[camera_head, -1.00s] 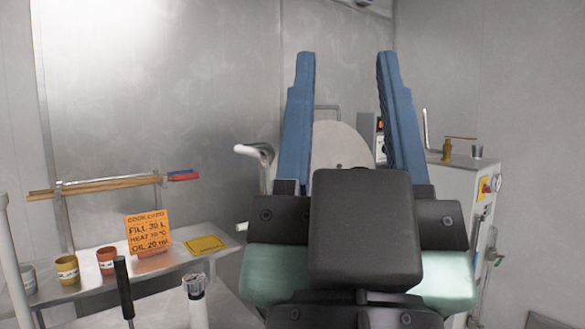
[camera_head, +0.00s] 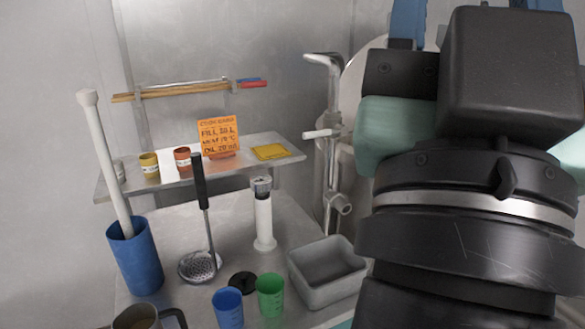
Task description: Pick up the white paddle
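A long white shaft with a knobbed top, which I take to be the white paddle (camera_head: 107,155), leans to the left in a tall blue holder (camera_head: 137,262) at the left of the bench. Its lower end is hidden inside the holder. My gripper (camera_head: 474,8) is at the upper right, well to the right of the paddle and apart from it. Its two blue fingers are spread wide, with their tips cut off by the top edge. Nothing shows between the visible parts of the fingers.
On the metal bench (camera_head: 178,225) stand a black-handled skimmer (camera_head: 204,205), a white cylinder (camera_head: 264,220), a blue cup (camera_head: 228,308), a green cup (camera_head: 270,294) and a grey bin (camera_head: 328,273). Behind, a shelf (camera_head: 285,172) holds small pots and an orange card (camera_head: 219,137).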

